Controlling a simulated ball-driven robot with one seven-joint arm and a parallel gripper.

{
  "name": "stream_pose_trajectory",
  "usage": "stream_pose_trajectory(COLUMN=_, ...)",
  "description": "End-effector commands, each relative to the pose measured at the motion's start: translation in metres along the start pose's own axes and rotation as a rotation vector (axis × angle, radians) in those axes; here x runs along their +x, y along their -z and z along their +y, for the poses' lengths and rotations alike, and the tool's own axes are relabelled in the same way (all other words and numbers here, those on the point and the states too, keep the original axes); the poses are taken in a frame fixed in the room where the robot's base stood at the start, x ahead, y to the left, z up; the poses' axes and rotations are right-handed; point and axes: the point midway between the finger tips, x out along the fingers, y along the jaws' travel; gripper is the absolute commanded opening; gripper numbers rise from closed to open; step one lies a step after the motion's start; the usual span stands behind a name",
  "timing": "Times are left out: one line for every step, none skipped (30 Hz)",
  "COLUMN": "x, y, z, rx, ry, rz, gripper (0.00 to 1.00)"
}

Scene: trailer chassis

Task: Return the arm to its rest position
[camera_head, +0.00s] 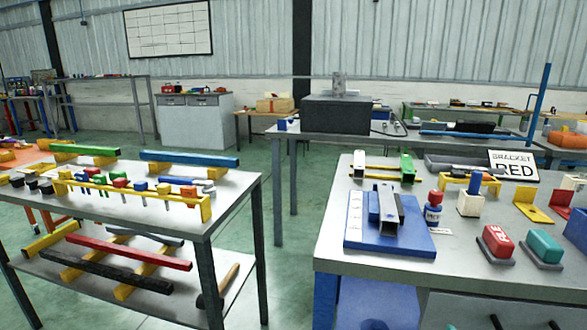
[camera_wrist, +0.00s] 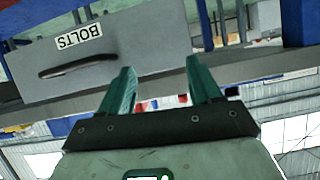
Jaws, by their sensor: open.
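My gripper (camera_wrist: 160,95) shows only in the wrist view. Its two green fingers stand apart with nothing between them. Behind the fingers is a grey drawer front (camera_wrist: 125,55) with a dark handle and a label reading BOLTS. The wrist view is turned, with the roof and windows low in the picture. In the head view no part of my arm or gripper shows.
A two-level table (camera_head: 130,205) at left holds coloured bars. Green floor (camera_head: 285,255) lies clear between them.

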Motion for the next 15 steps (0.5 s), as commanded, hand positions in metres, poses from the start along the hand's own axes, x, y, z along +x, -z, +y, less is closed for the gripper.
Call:
stream_pose_trajectory(x=-0.005, y=-0.039, z=-0.001, rx=-0.013, ry=0.005, rz=-0.101, gripper=0.63)
stream_pose_trajectory(x=-0.008, y=-0.059, z=-0.001, rx=-0.022, ry=0.008, rz=-0.158, gripper=0.63)
stream_pose_trajectory(x=-0.015, y=-0.086, z=0.000, rx=-0.036, ry=0.012, rz=-0.234, gripper=0.63)
stream_pose_trajectory(x=-0.020, y=-0.106, z=0.001, rx=-0.048, ry=0.015, rz=-0.291, gripper=0.63)
stream_pose_trajectory(x=-0.027, y=-0.126, z=0.002, rx=-0.060, ry=0.020, rz=-0.348, gripper=0.63)
stream_pose_trajectory(x=-0.036, y=-0.151, z=0.004, rx=-0.078, ry=0.024, rz=-0.422, gripper=0.63)
stream_pose_trajectory(x=-0.044, y=-0.169, z=0.006, rx=-0.091, ry=0.029, rz=-0.477, gripper=0.63)
stream_pose_trajectory(x=-0.053, y=-0.185, z=0.008, rx=-0.104, ry=0.033, rz=-0.527, gripper=0.63)
stream_pose_trajectory(x=-0.064, y=-0.205, z=0.011, rx=-0.123, ry=0.038, rz=-0.592, gripper=0.63)
stream_pose_trajectory(x=-0.072, y=-0.219, z=0.013, rx=-0.135, ry=0.042, rz=-0.637, gripper=0.63)
stream_pose_trajectory(x=-0.081, y=-0.232, z=0.016, rx=-0.148, ry=0.047, rz=-0.681, gripper=0.63)
stream_pose_trajectory(x=-0.092, y=-0.247, z=0.019, rx=-0.164, ry=0.051, rz=-0.736, gripper=0.63)
stream_pose_trajectory(x=-0.100, y=-0.257, z=0.022, rx=-0.176, ry=0.055, rz=-0.772, gripper=0.63)
stream_pose_trajectory(x=-0.108, y=-0.268, z=0.025, rx=-0.188, ry=0.059, rz=-0.810, gripper=0.63)
stream_pose_trajectory(x=-0.119, y=-0.280, z=0.029, rx=-0.203, ry=0.064, rz=-0.857, gripper=0.63)
